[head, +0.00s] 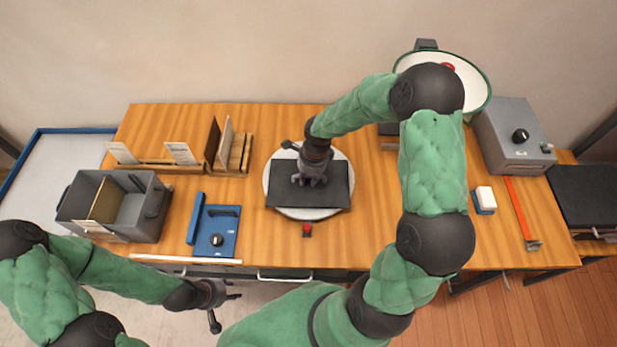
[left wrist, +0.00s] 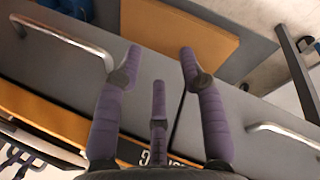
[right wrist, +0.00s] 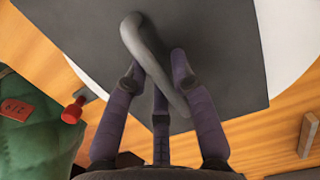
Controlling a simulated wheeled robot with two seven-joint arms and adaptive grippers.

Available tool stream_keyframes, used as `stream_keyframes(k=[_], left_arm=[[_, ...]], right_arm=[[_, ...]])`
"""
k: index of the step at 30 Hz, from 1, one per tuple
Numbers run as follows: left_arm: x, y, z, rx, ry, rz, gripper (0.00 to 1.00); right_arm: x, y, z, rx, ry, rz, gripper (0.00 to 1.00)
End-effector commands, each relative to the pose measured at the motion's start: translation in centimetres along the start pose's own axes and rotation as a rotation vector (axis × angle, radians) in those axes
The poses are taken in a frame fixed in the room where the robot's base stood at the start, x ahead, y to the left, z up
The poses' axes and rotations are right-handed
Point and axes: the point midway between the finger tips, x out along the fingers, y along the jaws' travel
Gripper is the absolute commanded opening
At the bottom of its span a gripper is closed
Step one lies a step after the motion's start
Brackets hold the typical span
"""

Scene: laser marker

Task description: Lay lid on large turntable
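The lid (head: 335,191) is a flat dark grey rectangular plate with a bar handle (right wrist: 150,55). It is over the large turntable (head: 309,213), a round white disc in the middle of the table, whose rim shows around it. I cannot tell whether the lid touches the disc or hangs just above it. My right gripper (head: 309,182) is above the lid; in the right wrist view its fingers (right wrist: 157,65) are closed around the handle. My left gripper (head: 236,296) is open and empty in front of the table; its spread fingers show in the left wrist view (left wrist: 160,55).
A grey bin (head: 150,225) and a blue fixture (head: 216,232) stand left of the turntable. A small red button (head: 307,229) is just in front of it. A grey box with a knob (head: 513,135) stands at the right. Drawer handles (head: 285,277) line the front edge.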

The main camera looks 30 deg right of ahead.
Motion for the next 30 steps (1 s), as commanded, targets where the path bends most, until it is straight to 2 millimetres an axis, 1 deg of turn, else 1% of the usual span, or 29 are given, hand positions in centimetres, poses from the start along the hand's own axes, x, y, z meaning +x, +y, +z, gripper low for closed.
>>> stream_keyframes(k=[10,14,17,27,30], left_arm=[[-0.1,0.0,0.0,0.000,0.000,0.000,0.40],[-0.5,0.2,0.0,0.000,0.000,0.000,0.40],[-0.6,0.2,0.0,0.000,0.001,0.000,0.40],[-1.4,0.5,0.0,0.000,0.000,0.000,0.40],[-1.5,0.5,0.1,0.000,0.000,0.000,0.40]], right_arm=[[-0.1,0.0,0.0,0.000,0.001,0.001,0.41],[-0.4,0.0,0.0,0.000,0.001,0.001,0.41],[-1.7,-0.1,0.1,0.000,-0.001,-0.005,0.41],[-8.5,-0.1,0.1,-0.001,-0.001,-0.005,0.41],[-10.1,0.0,0.1,0.000,-0.001,-0.002,0.41]])
